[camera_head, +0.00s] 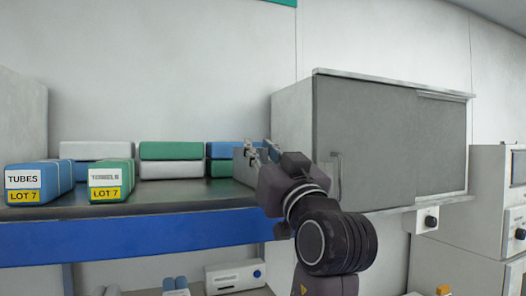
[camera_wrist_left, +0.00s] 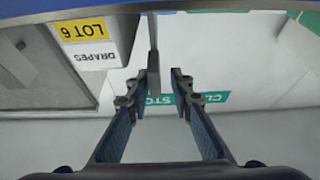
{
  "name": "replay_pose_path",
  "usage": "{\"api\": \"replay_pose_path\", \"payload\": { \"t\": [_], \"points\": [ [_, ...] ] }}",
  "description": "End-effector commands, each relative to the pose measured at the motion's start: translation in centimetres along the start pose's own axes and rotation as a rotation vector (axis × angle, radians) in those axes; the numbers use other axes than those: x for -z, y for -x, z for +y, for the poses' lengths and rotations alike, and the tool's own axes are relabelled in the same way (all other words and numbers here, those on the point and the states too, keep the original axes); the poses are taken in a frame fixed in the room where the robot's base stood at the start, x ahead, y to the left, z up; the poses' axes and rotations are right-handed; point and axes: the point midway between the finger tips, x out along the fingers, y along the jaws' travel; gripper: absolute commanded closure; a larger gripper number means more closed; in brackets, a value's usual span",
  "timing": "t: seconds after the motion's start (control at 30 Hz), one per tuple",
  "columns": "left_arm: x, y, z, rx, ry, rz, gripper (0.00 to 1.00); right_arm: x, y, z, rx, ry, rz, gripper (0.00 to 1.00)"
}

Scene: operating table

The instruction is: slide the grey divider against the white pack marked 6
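The grey divider (camera_wrist_left: 153,60) stands on edge as a thin plate in the left wrist view; its side shows in the head view (camera_head: 242,166), just left of my left gripper. My left gripper (camera_head: 262,150) is open at the divider's upper front. In the left wrist view the gripper's fingers (camera_wrist_left: 160,85) stand apart, with the divider's end between them, nearer the left finger. The white pack (camera_wrist_left: 99,52) marked DRAPES, LOT 6 is left of the divider there, with a narrow gap. In the head view I cannot see this pack. My right gripper is not in view.
A grey cabinet (camera_head: 390,150) stands right of the divider. Left on the blue-edged shelf (camera_head: 140,236) are a blue TUBES pack (camera_head: 25,180) and a green TOWELS pack (camera_head: 104,180), both LOT 7. Stacked packs (camera_head: 172,151) stand behind. Shelf room is free left of the divider.

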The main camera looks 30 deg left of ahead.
Motion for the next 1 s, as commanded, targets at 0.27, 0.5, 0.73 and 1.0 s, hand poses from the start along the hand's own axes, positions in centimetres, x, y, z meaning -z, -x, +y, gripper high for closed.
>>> {"api": "replay_pose_path", "payload": {
  "t": [0.27, 0.5, 0.73, 1.0],
  "points": [
    [0.0, 0.0, 0.0, -0.001, 0.000, 0.000, 0.74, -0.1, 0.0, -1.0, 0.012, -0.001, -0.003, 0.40],
    [-0.1, 2.5, 0.2, -0.005, 0.001, -0.001, 0.74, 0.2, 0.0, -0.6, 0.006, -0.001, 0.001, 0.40],
    [-0.1, 6.2, 0.4, -0.005, -0.001, -0.001, 0.74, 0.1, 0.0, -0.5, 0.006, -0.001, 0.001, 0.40],
    [-0.1, 7.6, 0.2, -0.001, -0.001, 0.000, 0.74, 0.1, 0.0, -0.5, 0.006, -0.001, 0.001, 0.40]
  ]
}}
